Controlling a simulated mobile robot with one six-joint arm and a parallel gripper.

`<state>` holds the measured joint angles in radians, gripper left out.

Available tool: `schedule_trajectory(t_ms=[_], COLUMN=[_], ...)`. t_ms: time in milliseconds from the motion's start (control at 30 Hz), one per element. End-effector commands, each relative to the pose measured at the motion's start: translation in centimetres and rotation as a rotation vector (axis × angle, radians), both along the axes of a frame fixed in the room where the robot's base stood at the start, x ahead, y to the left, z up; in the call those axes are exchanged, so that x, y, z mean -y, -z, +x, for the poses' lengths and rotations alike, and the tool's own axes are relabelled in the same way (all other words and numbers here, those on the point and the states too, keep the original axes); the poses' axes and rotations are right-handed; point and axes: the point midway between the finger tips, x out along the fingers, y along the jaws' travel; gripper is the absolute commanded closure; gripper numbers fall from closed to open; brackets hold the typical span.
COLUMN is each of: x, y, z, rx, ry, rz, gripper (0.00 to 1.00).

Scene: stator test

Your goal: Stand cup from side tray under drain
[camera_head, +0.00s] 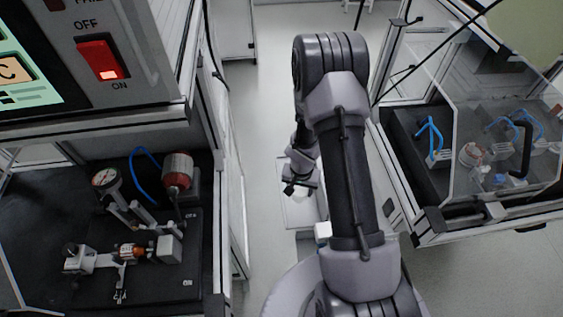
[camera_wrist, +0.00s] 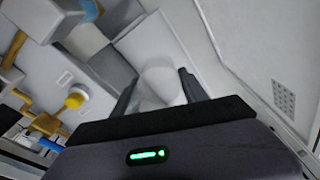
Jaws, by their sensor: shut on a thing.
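My gripper (camera_wrist: 157,87) is shut on a white, cup-like thing (camera_wrist: 162,76), which sits between its two dark fingers in the wrist view. In the head view my gripper (camera_head: 300,185) hangs left of my arm, above a pale tray-like surface (camera_head: 296,213). A little of the white cup shows just below the gripper (camera_head: 299,195). Whether the cup touches the surface under it I cannot tell. I cannot make out the drain for certain in either view.
A bench (camera_head: 185,285) with a gauge (camera_head: 105,178) and a red cylinder (camera_head: 178,170) stands at left, under a panel with a lit red switch (camera_head: 101,60). A clear-walled enclosure (camera_head: 500,150) stands at right. Yellow-knobbed fittings (camera_wrist: 75,99) show left in the wrist view.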

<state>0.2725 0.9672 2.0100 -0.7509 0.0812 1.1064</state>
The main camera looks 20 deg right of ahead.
Motion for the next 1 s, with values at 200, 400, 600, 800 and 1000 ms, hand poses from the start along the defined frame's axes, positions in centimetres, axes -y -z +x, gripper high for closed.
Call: schedule_trajectory(t_ms=[200, 400, 600, 800, 1000], x=[0.0, -0.6, -4.9, -10.8, -12.5], y=[-4.2, -8.4, -13.1, -17.8, -19.3], z=[0.0, 0.6, 1.5, -0.1, -0.9], rx=[0.001, 0.004, 0.009, 0.005, -0.001], ry=[0.001, -0.051, -0.318, -0.597, -0.675], rz=[-0.001, -0.001, -0.002, -0.001, 0.001], gripper=[0.87, 0.87, 0.87, 0.87, 0.87])
